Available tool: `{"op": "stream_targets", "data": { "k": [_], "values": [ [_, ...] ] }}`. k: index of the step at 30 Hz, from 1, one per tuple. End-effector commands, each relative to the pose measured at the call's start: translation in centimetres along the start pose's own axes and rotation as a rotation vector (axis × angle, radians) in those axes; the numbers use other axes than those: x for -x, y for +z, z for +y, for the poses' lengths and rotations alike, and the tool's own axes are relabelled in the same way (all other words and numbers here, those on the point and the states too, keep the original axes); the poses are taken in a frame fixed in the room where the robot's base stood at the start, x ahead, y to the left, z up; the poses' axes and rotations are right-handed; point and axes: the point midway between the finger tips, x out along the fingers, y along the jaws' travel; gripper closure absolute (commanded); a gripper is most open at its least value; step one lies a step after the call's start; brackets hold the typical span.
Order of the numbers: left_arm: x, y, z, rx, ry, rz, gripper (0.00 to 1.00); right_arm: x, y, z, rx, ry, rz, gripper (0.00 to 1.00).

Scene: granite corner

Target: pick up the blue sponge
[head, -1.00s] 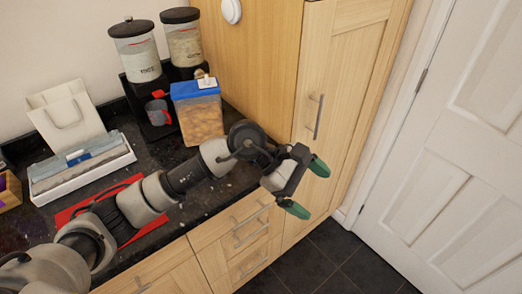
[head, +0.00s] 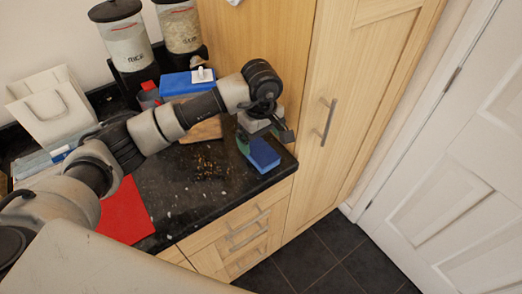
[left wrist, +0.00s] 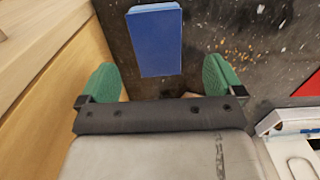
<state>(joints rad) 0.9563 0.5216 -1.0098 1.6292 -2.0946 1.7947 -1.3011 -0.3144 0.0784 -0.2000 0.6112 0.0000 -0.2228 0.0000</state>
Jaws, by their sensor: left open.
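The blue sponge (head: 264,155) lies on the dark granite counter near its right end, close to the tall wooden cupboard. My left gripper (head: 258,140) is above it, pointing down, with part of the sponge hidden behind a green fingertip in the head view. In the left wrist view the sponge (left wrist: 156,42) lies ahead of and between the two green fingertips (left wrist: 161,80), which are spread apart. The gripper is open and empty. My right gripper is not in view.
A blue-lidded container (head: 187,82) and two dispensers (head: 128,42) stand behind my left arm. Brown crumbs (head: 207,165) lie left of the sponge. A red mat (head: 125,212) lies further left. The tall cupboard (head: 345,75) closes the right side.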

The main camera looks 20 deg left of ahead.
Motion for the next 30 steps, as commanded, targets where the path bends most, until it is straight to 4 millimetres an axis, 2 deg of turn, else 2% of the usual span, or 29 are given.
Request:
{"op": "stream_targets", "data": {
  "k": [2, 5, 11, 14, 23, 26, 30],
  "values": [
    [-0.6, 0.0, 0.0, 0.001, 0.000, 0.000, 0.04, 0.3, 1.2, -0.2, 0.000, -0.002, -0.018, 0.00],
    [-1.2, 0.0, -0.1, 0.001, -0.002, -0.002, 0.04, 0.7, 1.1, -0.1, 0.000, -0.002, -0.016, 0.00],
    [-4.0, 0.0, -0.3, 0.001, -0.004, -0.004, 0.04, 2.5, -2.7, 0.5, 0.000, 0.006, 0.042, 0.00],
    [-5.3, 0.0, -0.2, 0.001, -0.001, -0.003, 0.04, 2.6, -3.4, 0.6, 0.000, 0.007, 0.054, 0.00],
    [-6.1, -0.1, -0.2, 0.001, 0.002, 0.000, 0.04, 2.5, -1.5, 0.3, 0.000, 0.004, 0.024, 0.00],
    [-6.1, -0.1, -0.2, 0.001, 0.002, 0.000, 0.17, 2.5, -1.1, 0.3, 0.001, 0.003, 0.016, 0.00],
    [-6.1, -0.1, -0.2, 0.001, 0.002, 0.000, 0.38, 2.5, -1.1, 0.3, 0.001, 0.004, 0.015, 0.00]
  ]
}}
